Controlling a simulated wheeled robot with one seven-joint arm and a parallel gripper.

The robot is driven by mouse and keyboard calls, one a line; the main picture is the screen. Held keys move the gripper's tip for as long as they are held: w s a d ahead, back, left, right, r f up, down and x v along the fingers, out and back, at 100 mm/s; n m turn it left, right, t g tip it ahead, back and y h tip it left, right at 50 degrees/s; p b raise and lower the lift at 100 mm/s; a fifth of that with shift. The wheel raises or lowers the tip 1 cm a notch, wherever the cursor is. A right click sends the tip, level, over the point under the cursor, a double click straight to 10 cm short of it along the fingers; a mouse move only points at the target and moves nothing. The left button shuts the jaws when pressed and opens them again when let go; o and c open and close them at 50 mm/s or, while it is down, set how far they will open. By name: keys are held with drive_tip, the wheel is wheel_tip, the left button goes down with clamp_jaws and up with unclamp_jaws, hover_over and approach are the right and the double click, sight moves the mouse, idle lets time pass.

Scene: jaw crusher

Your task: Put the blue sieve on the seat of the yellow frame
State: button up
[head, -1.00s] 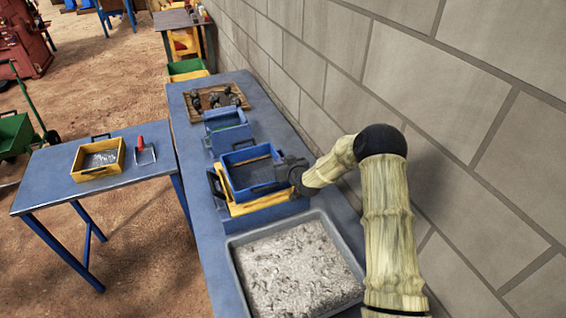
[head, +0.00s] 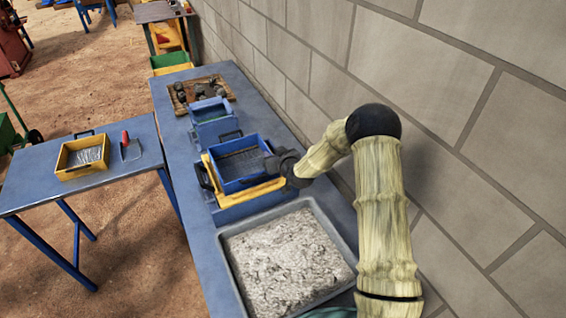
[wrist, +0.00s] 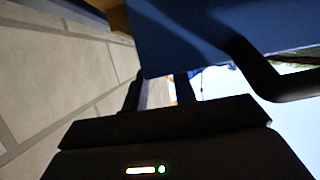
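The blue sieve (head: 238,166) is a square tray with a dark mesh floor and black handles. It sits over the yellow frame (head: 262,190), which shows along its lower right and left sides. I cannot tell whether the sieve rests on the frame's seat or is just above it. My gripper (head: 284,166) is at the sieve's right side. In the wrist view the sieve's blue side (wrist: 195,35) fills the top, with a black handle (wrist: 265,75) at right. A gap shows between my fingers (wrist: 158,92), but the blue side hides their tips.
A grey tray of gravel (head: 350,262) stands in front on the blue bench. Behind the sieve are a blue box (head: 212,122) and a wooden tray with dark rocks (head: 231,87). The block wall (head: 470,150) is close at right. A side table (head: 40,190) stands left.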

drive_tip(key=b+v, duration=0.1)
drive_tip(key=v, duration=0.8)
drive_tip(key=shift+s+b, duration=0.2)
drive_tip(key=shift+b, duration=0.2)
drive_tip(key=shift+d+r, duration=0.1)
drive_tip(key=shift+d, duration=0.05)
drive_tip(key=s+d+r+m+g+h, duration=0.1)
drive_tip(key=s+d+r+g, duration=0.1)
drive_tip(key=s, duration=0.8)
drive_tip(key=s+d+r+m+g+h, duration=0.2)
drive_tip(key=s+d+g, duration=0.2)
drive_tip(key=s, duration=0.5)
drive_tip(key=s+d+r+m+g+h, duration=0.1)
drive_tip(key=s+d+r+g+h, duration=0.1)
drive_tip(key=s, duration=0.8)
drive_tip(key=d+g, duration=0.1)
drive_tip(key=d, duration=0.1)
drive_tip(key=shift+s+d+r+g, duration=0.3)
drive_tip(key=shift+d+g, duration=0.05)
drive_tip(key=shift+g, duration=0.05)
drive_tip(key=shift+w, duration=0.1)
